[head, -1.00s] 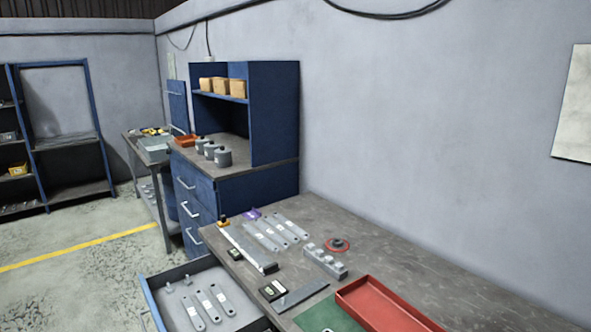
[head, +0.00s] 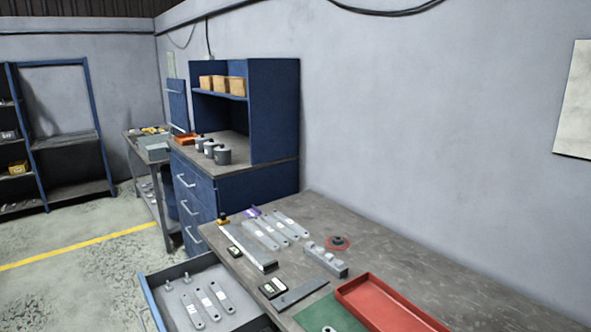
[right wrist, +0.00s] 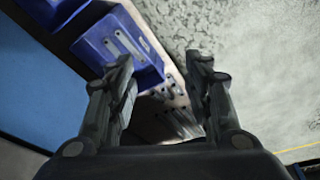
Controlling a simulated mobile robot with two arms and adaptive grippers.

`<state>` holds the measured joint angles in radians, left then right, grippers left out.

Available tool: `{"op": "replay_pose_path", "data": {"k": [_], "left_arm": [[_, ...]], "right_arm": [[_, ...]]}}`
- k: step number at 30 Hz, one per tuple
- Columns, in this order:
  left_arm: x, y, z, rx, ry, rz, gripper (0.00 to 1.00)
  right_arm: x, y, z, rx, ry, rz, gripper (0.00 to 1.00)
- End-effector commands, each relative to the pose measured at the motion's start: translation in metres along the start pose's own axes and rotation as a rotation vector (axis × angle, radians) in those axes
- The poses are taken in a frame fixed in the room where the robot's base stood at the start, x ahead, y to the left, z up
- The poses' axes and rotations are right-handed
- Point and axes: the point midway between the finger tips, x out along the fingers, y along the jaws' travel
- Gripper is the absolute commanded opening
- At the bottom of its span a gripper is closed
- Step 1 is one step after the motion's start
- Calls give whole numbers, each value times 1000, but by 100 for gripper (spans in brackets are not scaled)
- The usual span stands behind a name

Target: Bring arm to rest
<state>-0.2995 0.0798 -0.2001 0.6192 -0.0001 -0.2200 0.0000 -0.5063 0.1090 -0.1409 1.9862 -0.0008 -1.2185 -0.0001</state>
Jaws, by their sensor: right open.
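My right gripper (right wrist: 160,95) shows in the right wrist view, its two dark fingers spread apart with nothing between them. Past the fingertips is a blue bin (right wrist: 98,42) holding pale flat strips. Neither gripper shows in the head view. Several galvanized brackets (head: 276,230) lie in a row on the grey worktable (head: 415,280).
A red tray (head: 385,305) and a green mat (head: 318,314) lie at the table's front. A grey notched block (head: 326,261) and a red-ringed disc (head: 337,242) stand near its middle. A blue cabinet (head: 258,185) stands behind. The table's right part is clear.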

Motion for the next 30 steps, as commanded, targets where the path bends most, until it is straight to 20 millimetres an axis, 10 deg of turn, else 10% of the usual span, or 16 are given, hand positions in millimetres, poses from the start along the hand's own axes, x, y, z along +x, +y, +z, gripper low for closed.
{"op": "replay_pose_path", "data": {"k": [15,30], "left_arm": [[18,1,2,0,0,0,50],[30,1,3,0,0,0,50]], "right_arm": [[183,-9,125,-18,-93,-12,46],[249,-11,263,-35,-156,-17,46]]}}
